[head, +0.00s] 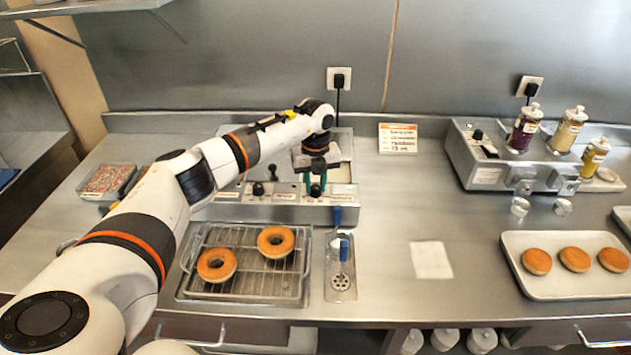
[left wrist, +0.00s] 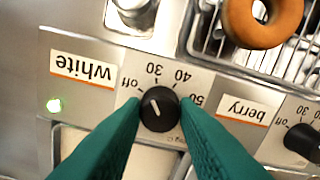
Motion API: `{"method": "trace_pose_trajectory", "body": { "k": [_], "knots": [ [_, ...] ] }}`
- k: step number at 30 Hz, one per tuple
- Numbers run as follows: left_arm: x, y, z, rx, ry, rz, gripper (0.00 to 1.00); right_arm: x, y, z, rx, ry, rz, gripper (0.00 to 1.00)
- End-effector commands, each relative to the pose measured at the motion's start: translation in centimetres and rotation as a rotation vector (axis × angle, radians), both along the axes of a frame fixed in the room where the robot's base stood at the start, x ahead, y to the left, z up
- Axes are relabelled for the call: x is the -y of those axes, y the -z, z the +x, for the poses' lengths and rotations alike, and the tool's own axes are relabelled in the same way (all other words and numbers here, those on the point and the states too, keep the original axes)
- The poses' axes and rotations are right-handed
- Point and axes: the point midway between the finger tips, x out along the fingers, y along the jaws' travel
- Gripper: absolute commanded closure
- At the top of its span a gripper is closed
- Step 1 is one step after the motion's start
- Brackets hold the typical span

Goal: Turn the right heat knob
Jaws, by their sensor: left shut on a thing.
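The right heat knob (left wrist: 159,109) is black and round, with a white pointer line angled up and left in the left wrist view. Its printed scale shows off, 30, 40 and 50. It also shows on the front of the steel unit in the head view (head: 316,190). My left gripper (head: 315,182) reaches down to it, and its green fingers (left wrist: 160,112) are shut on the knob from both sides. The other heat knob (head: 258,189) sits to the left, by the berry label (left wrist: 243,108). My right gripper is not in view.
A wire rack tray (head: 243,298) with two donuts stands in front of the unit. The counter's middle is mostly clear around a white square (head: 431,260).

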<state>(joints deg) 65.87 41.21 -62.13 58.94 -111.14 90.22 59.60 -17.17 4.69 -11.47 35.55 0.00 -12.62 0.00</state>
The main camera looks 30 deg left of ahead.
Motion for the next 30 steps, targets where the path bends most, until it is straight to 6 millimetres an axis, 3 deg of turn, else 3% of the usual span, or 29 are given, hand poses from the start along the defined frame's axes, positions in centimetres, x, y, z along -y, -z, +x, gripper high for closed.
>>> {"method": "trace_pose_trajectory", "body": {
  "k": [15,30],
  "knots": [
    [0.0,-0.2,0.1,0.004,-0.412,0.000,0.95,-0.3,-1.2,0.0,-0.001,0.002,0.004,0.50],
    [-0.1,-0.1,0.1,0.005,-0.543,0.000,0.95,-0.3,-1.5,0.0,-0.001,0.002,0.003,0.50]
  ]
}}
